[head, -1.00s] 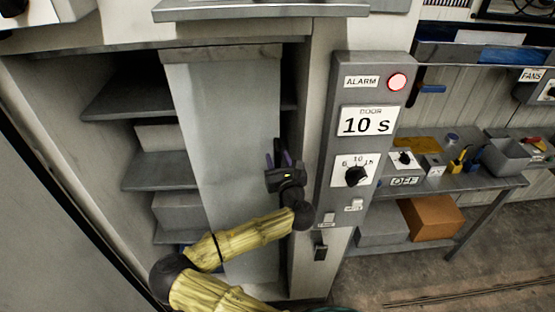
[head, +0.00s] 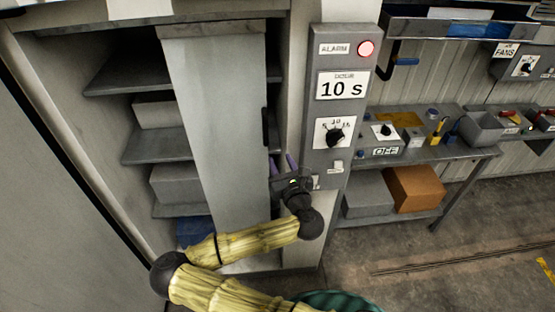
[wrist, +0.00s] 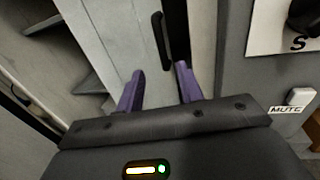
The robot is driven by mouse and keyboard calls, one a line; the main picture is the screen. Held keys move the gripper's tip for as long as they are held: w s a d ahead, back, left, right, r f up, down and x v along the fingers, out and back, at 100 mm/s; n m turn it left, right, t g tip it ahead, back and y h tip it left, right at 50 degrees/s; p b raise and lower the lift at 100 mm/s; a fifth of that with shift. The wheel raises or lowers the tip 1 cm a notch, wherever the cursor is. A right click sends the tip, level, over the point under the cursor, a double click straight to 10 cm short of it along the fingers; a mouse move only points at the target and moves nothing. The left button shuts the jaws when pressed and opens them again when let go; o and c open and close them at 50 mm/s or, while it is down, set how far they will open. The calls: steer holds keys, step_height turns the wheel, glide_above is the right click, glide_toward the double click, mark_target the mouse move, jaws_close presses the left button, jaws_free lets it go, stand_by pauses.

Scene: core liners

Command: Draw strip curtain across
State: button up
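The strip curtain shows as a pale grey hanging panel (head: 215,120) across the middle-right of an open shelf cabinet. A black upright handle (head: 266,128) sits on its right edge. The handle also shows in the wrist view (wrist: 161,42), ahead of my fingertips. My gripper (head: 282,163) is just below and right of the handle in the head view. Its two purple fingers (wrist: 159,70) are apart with nothing between them. They appear clear of the handle. Part of the panel's lower end is hidden behind my arm.
Cabinet shelves (head: 155,146) with grey boxes lie open left of the panel. Close right of my gripper is a control post (head: 345,60) with a lit red alarm lamp, a "10 s" door display and a dial. A workbench (head: 470,160) stands further right. Floor is clear in front of it.

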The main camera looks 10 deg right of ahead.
steer(key=shift+s, duration=0.1)
steer(key=shift+d, duration=0.15)
steer(key=c, duration=0.5)
steer(key=d+m+h, duration=0.1)
steer(key=d+m, duration=0.1)
steer(key=d+f+m+h, duration=0.1)
steer(key=d+m+h, duration=0.2)
steer(key=d+m, duration=0.1)
steer(key=shift+s+d+f+g+h, duration=0.1)
steer(key=shift+d+f+g+h, duration=0.05)
steer(key=shift+f+g+h, duration=0.2)
jaws_close()
steer(key=s+d+f+m+g+h, duration=0.4)
steer(key=d+f+m+g+h, duration=0.2)
steer(key=d+m, duration=0.5)
steer(key=s+a+f+m+g+y, duration=0.3)
steer(key=s+f+m+g, duration=0.25)
steer(key=m, duration=0.65)
steer(key=s+a+r+m+g+y, duration=0.1)
steer(key=s+a+r+m+y, duration=0.1)
steer(key=s+a+r+m, duration=0.2)
steer(key=s+a+r+m+g+y+b, duration=0.1)
steer(key=s+a+r+m+g+y, duration=0.1)
steer(key=s+a+r, duration=0.4)
step_height(320, 180, up, 6)
steer(key=m+y, duration=0.1)
steer(key=m, duration=0.1)
steer(key=shift+a+f+m, duration=0.25)
steer(key=shift+m, duration=0.05)
